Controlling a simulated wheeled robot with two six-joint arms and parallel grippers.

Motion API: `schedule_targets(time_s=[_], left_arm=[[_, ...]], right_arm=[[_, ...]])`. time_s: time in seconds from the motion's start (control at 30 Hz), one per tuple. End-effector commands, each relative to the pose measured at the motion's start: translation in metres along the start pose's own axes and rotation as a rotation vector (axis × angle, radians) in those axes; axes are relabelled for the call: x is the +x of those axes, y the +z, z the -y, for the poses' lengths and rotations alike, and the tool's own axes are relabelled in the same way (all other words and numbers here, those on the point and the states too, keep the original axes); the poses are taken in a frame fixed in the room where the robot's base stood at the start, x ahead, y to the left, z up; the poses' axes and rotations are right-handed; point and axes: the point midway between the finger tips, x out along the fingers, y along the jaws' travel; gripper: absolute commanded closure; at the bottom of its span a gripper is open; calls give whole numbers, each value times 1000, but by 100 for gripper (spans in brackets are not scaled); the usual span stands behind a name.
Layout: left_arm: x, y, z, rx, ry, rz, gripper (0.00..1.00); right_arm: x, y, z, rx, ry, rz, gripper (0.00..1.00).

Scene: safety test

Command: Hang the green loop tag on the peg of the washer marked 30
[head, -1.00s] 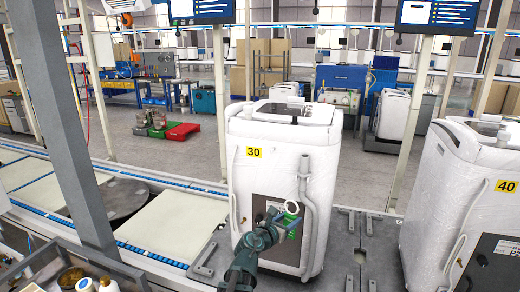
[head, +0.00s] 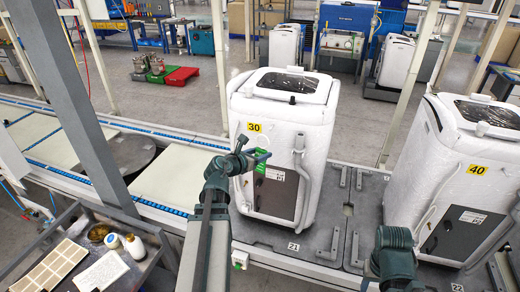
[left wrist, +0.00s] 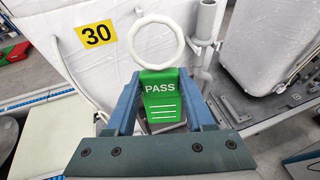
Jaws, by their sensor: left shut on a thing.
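The washer marked 30 (head: 283,112) stands upright, wrapped in white, with its yellow 30 label also showing in the left wrist view (left wrist: 96,34). My left gripper (head: 260,155) is shut on the green loop tag (left wrist: 160,97), in front of the washer's front face. The tag reads PASS, and its white ring (left wrist: 133,42) stands up above the fingers, facing the washer. In the head view the tag (head: 262,163) is partly hidden by the fingers. A grey pipe (left wrist: 207,22) runs right of the ring, apart from it in the picture. I cannot clearly make out the peg. My right gripper is out of view.
The washer marked 40 (head: 462,150) stands to the right. A conveyor (head: 170,190) with blue edges runs at the left. A bench with bottles (head: 133,246) is at the lower left, and a grey post (head: 75,110) rises beside it. Part of my right arm shows at lower right.

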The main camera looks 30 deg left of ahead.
Motion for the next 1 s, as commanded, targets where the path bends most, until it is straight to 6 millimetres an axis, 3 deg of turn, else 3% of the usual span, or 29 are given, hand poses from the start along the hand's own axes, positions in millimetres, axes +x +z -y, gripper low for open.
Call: schedule_targets(time_s=[0.37,1.0], left_arm=[[7,1,-2,0,0,0,100],[40,10,-11,0,0,1,100]], right_arm=[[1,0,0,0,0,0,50],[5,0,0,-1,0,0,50]])
